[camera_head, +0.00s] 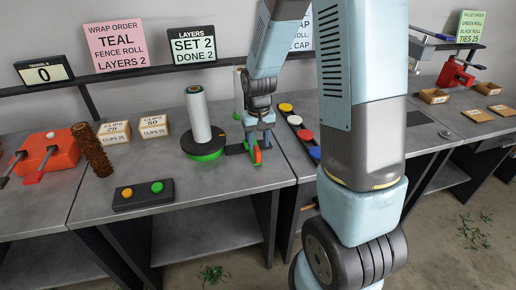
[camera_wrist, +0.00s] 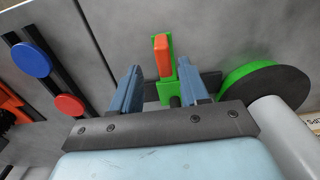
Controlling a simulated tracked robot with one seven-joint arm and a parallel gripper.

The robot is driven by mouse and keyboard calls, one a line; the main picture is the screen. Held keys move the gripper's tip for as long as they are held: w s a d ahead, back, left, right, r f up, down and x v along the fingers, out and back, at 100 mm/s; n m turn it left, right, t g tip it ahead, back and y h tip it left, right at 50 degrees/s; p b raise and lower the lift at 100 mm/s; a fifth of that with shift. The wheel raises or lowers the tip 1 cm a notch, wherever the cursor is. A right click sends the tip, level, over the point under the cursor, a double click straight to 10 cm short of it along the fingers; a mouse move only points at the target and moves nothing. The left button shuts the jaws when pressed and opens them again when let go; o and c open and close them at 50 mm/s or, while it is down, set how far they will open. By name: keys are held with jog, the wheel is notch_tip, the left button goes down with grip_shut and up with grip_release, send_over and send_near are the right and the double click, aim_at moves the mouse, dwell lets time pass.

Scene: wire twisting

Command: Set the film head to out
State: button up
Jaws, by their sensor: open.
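The film head is probably the small green part (camera_head: 251,147) with an orange-red lever (camera_head: 258,155), on a dark bar beside the turntable. In the wrist view the lever (camera_wrist: 162,56) stands on its green plate (camera_wrist: 168,86). My gripper (camera_head: 262,138) is over the lever. In the wrist view its two blue fingers (camera_wrist: 160,66) are apart, one on each side of the green part, with a gap to the lever visible. I cannot tell whether they touch anything. A white roll (camera_head: 198,115) stands upright on the dark round turntable (camera_head: 183,143) with green edging.
A display (camera_head: 192,46) reads "SET 2, DONE 2". A button box (camera_head: 143,195) with yellow and green buttons lies at the front. Coloured round buttons (camera_head: 305,134) line a dark strip to the right. A second white roll (camera_head: 239,90) stands behind. Small boxes (camera_head: 153,126) are left.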

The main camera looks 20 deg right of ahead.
notch_tip(320, 180, up, 9)
jog(key=shift+r, duration=0.2)
dwell(0.4)
jog(key=s+d+r+t, duration=0.3)
jog(key=s+r+t, duration=0.2)
jog(key=s+r, duration=1.2)
jog(key=s, duration=0.4)
jog(key=shift+r+t, duration=0.2)
jog(key=shift+t, duration=0.1)
dwell(1.2)
